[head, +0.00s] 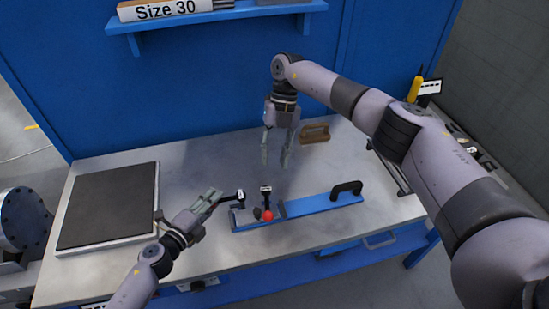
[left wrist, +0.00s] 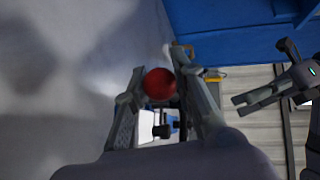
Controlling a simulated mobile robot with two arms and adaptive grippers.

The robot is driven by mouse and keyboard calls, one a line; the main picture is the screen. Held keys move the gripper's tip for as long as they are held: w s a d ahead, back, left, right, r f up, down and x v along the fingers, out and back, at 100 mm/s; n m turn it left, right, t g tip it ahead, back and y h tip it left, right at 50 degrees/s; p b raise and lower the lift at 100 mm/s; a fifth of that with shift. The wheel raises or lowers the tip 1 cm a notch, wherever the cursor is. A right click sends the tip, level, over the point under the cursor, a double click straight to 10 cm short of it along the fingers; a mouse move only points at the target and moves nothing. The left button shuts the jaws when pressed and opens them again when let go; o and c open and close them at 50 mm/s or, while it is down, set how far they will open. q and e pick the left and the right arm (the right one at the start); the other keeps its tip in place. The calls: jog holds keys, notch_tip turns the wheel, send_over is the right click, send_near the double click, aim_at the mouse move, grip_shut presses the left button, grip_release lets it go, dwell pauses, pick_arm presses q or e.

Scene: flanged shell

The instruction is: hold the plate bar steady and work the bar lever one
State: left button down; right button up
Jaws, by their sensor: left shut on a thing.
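The blue plate bar (head: 315,203) lies on the bench, with a black handle (head: 347,187) at its right end. A black lever with a white tag (head: 240,195) leans left from the bar's left end. My left gripper (head: 212,200) is shut around its end; the grip is partly hidden. A second tagged lever (head: 266,191) stands upright beside a red ball (head: 267,215). The ball also shows between the fingers in the left wrist view (left wrist: 160,83). My right gripper (head: 276,155) is open and empty, pointing down above the bench behind the bar.
A dark square mat (head: 108,206) lies on the bench at left. A brown wooden block (head: 315,133) sits right of my right gripper. A blue shelf (head: 215,15) hangs on the back panel. The bench in front of the mat's right side is bare.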

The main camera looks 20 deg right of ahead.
pick_arm(q)
jog(key=c, duration=1.3)
grip_release()
jog(key=shift+a, duration=0.1)
